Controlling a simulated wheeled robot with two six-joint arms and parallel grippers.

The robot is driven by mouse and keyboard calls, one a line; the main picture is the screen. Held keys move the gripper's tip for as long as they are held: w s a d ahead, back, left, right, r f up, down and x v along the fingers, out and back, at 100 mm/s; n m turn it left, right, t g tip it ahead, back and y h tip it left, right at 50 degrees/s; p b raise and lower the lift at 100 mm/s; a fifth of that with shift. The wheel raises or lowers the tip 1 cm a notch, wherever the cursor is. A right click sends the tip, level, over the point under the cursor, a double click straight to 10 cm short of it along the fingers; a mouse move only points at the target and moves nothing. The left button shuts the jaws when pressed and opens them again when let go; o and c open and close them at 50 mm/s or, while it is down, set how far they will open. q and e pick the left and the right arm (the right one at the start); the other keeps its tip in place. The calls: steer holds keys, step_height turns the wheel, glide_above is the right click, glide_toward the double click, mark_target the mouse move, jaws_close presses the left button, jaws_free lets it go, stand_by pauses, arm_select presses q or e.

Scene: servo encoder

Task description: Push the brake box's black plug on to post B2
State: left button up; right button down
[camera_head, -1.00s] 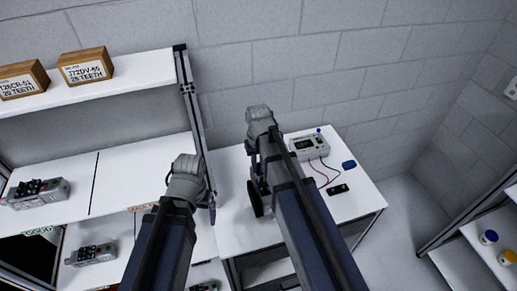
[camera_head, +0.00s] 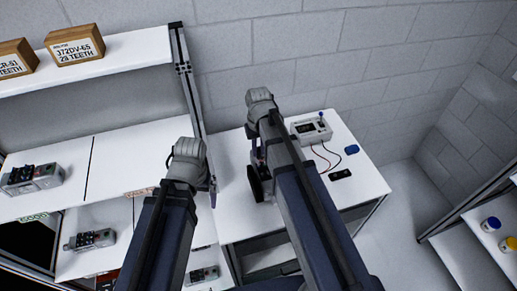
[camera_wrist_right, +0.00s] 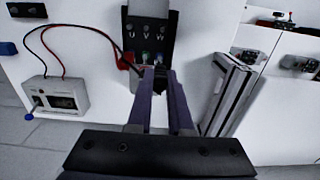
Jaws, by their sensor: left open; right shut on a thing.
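The brake box (camera_head: 310,128), a grey box with a display, stands on the white table; it also shows in the right wrist view (camera_wrist_right: 52,98). A red lead (camera_wrist_right: 62,58) and a black lead (camera_wrist_right: 88,27) loop from it towards a black panel (camera_wrist_right: 148,28) with several posts. My right gripper (camera_wrist_right: 160,74) is shut at the panel's lower edge, where the black lead ends; the black plug is largely hidden there. A red plug (camera_wrist_right: 125,62) sits just left of the fingers. I cannot read which post is B2. My left gripper (camera_head: 212,188) is open and empty, left of the panel.
A black device (camera_head: 340,175) and a blue item (camera_head: 351,149) lie on the table. A rack (camera_head: 100,75) with boxes and several grey units stands left. Another shelf (camera_head: 470,232) with small jars stands right. The table front is clear.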

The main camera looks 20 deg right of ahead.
mark_target(259, 157)
steer(key=shift+f+b, duration=2)
steer(key=shift+f, duration=0.3)
steer(key=shift+f, duration=0.2)
steer(key=c, duration=0.8)
jaws_free()
steer(key=shift+o, duration=0.2)
steer(key=shift+r, duration=0.1)
step_height(259, 157, up, 7)
steer(key=p, duration=0.6)
steer(key=shift+p, duration=0.4)
